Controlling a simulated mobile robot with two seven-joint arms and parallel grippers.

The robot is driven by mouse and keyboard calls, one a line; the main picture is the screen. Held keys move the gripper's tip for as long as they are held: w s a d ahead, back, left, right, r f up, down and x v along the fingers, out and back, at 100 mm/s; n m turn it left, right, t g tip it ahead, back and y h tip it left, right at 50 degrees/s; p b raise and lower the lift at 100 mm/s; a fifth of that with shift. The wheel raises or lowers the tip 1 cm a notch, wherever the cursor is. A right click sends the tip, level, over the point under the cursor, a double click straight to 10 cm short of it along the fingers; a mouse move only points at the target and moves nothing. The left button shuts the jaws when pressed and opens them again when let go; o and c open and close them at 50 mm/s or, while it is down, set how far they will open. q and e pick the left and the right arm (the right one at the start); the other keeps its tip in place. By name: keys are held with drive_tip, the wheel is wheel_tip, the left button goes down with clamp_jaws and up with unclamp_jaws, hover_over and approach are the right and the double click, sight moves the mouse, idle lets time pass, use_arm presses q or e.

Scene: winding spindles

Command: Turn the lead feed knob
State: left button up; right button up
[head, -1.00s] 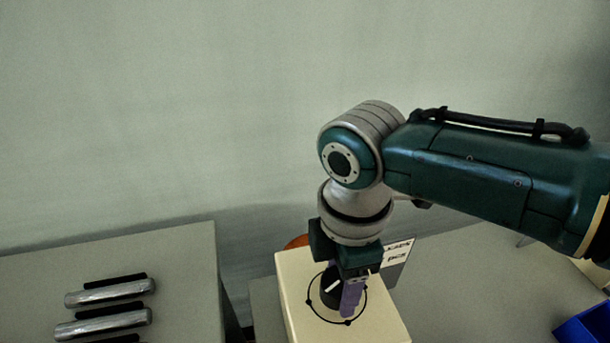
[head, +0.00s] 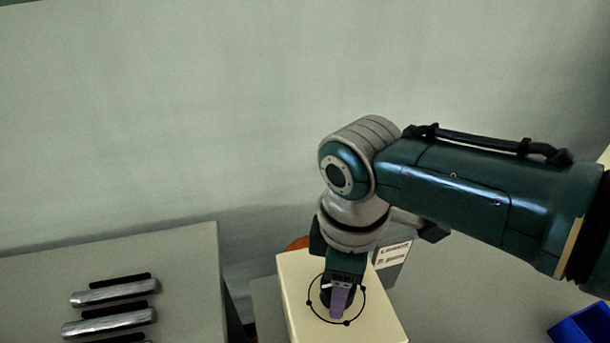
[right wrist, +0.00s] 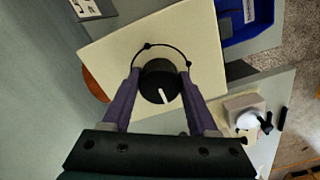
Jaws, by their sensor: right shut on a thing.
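The lead feed knob is a black round knob (right wrist: 160,82) with a white pointer line, on top of a cream box (head: 296,281). A thin black circle with several dots is drawn around it. The right wrist view shows the cream box (right wrist: 205,40) beneath my fingers. My right gripper (head: 340,298) points down over the box, its purple fingers on the knob. In the right wrist view the fingers (right wrist: 158,88) stand on either side of the knob, shut on it. In the head view the gripper hides most of the knob. My left gripper is not in view.
Silver bars (head: 110,323) lie on a grey table at the left. A small sign with dark lettering (head: 392,253) stands behind the box, and an orange round thing (head: 299,243) shows behind it. A blue bin (head: 582,327) is at the lower right.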

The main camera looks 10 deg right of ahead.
drive_tip(key=o, duration=1.4)
drive_tip(key=shift+c, duration=0.2)
drive_tip(key=shift+r, duration=0.1)
drive_tip(key=shift+r, duration=0.3)
wheel_tip(320, 180, up, 8)
drive_tip(key=shift+r+p, duration=0.15)
drive_tip(key=shift+p, duration=1.05)
drive_tip(key=shift+r, duration=0.45)
drive_tip(key=shift+s, duration=0.1)
